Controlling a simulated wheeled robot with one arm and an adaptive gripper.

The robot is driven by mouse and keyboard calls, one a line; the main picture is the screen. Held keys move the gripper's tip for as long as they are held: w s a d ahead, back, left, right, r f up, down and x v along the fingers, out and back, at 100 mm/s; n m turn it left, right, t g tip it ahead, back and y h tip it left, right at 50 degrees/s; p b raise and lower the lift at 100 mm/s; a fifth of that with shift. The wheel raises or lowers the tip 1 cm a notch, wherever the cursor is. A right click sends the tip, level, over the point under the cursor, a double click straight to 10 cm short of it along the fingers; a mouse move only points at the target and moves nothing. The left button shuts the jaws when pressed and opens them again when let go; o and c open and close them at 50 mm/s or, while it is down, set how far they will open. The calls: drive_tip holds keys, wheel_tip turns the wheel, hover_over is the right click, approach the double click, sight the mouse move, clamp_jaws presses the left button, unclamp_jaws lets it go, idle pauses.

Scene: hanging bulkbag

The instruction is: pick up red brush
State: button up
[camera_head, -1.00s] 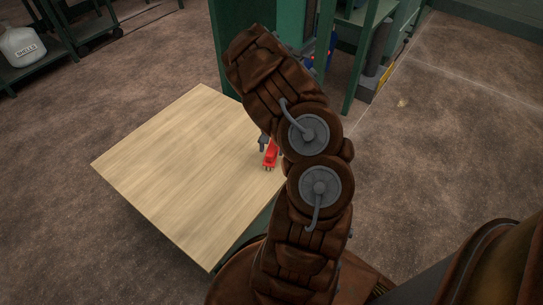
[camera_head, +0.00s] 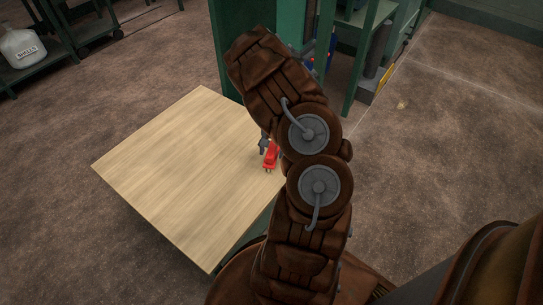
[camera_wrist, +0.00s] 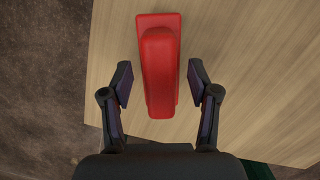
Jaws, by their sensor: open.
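The red brush (camera_head: 270,156) lies on the wooden tabletop (camera_head: 170,165), near its right side, partly hidden by my arm in the head view. In the wrist view the red brush (camera_wrist: 158,65) runs lengthwise up the picture, between the two fingers. My gripper (camera_wrist: 160,82) is open, with one finger on each side of the brush and a visible gap on both sides. In the head view only a small grey part of my gripper (camera_head: 264,145) shows beside the brush; the rest is behind my arm.
The tabletop is otherwise bare. A green post (camera_head: 230,45) stands just behind it. A green rack with shelves (camera_head: 350,30) is at the back right. A white labelled jug (camera_head: 22,46) sits on a shelf at the far left. Open brown floor lies around.

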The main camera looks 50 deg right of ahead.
sight(271, 150)
clamp_jaws()
idle(0.4)
drive_tip(key=shift+r, duration=0.15)
idle(0.4)
wheel_tip(271, 150, up, 2)
wheel_tip(271, 150, up, 2)
drive_tip(key=shift+r+p, duration=0.15)
drive_tip(key=shift+p, duration=0.55)
drive_tip(key=s+a+p, duration=0.1)
drive_tip(key=s+p, duration=0.1)
drive_tip(key=s, duration=1.4)
drive_tip(key=shift+a+r, duration=0.3)
drive_tip(key=shift+r, duration=0.15)
